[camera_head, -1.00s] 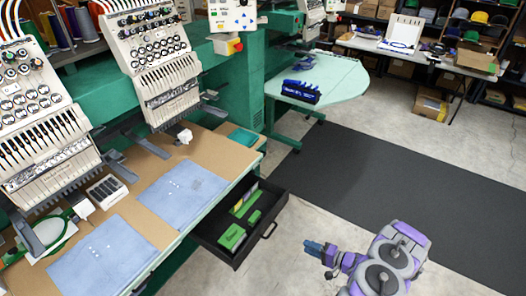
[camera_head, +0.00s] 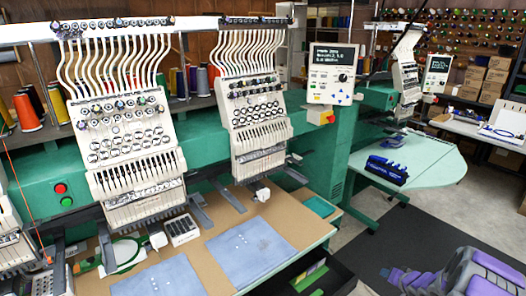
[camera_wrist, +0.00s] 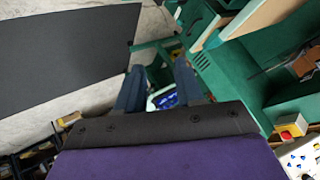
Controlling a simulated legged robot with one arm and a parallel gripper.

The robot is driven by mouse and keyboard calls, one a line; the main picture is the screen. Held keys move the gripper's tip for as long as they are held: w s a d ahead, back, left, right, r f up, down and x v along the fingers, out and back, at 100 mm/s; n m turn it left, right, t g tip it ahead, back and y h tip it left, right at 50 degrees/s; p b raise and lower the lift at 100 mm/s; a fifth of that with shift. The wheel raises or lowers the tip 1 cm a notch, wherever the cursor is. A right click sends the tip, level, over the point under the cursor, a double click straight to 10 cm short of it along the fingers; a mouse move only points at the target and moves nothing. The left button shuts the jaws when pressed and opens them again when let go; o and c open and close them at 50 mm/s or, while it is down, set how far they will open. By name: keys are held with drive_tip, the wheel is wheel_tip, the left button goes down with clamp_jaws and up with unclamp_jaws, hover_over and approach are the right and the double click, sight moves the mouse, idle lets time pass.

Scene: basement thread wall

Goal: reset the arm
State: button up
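My gripper (camera_wrist: 160,70) shows in the wrist view as two dark blue fingers. They stand apart with a clear gap, and nothing is held between them. The blue rack on the green side table shows beyond the gap, out of reach of the fingers. In the head view my purple and grey arm is at the bottom right, partly cut off by the lower edge. Its finger end (camera_head: 386,272) is small there, over the dark mat and to the right of the open drawer.
An open black drawer (camera_head: 338,276) juts out below the embroidery machine table (camera_head: 160,270). The green side table (camera_head: 425,160) carries a blue rack (camera_head: 387,170). Embroidery heads (camera_head: 255,100) stand at left and centre. The dark floor mat (camera_head: 420,230) looks clear.

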drive_tip(key=s+a+r+n+g+h, duration=0.1)
drive_tip(key=a+r+h, duration=0.1)
drive_tip(key=r, duration=0.4)
drive_tip(key=s+a+r+g+h, duration=0.1)
drive_tip(key=s+a+r, duration=0.15)
drive_tip(key=r, duration=0.45)
drive_tip(key=s+a+r+n+g, duration=0.1)
drive_tip(key=s+a+r+g, duration=0.2)
drive_tip(key=s+a+r, duration=0.4)
drive_tip(key=s+a+r+n+g+y, duration=0.1)
drive_tip(key=s+a+r+g, duration=0.1)
drive_tip(key=s+a, duration=0.5)
drive_tip(key=s+a+r+n+g, duration=0.2)
drive_tip(key=s+a, duration=0.4)
drive_tip(key=s, duration=0.9)
drive_tip(key=s+a+r+n+g+y, duration=0.1)
drive_tip(key=s+a+r+g, duration=0.1)
drive_tip(key=s+a, duration=0.5)
drive_tip(key=s+r, duration=0.1)
drive_tip(key=s, duration=0.3)
drive_tip(key=shift+s+a+y, duration=0.3)
drive_tip(key=shift+a, duration=0.05)
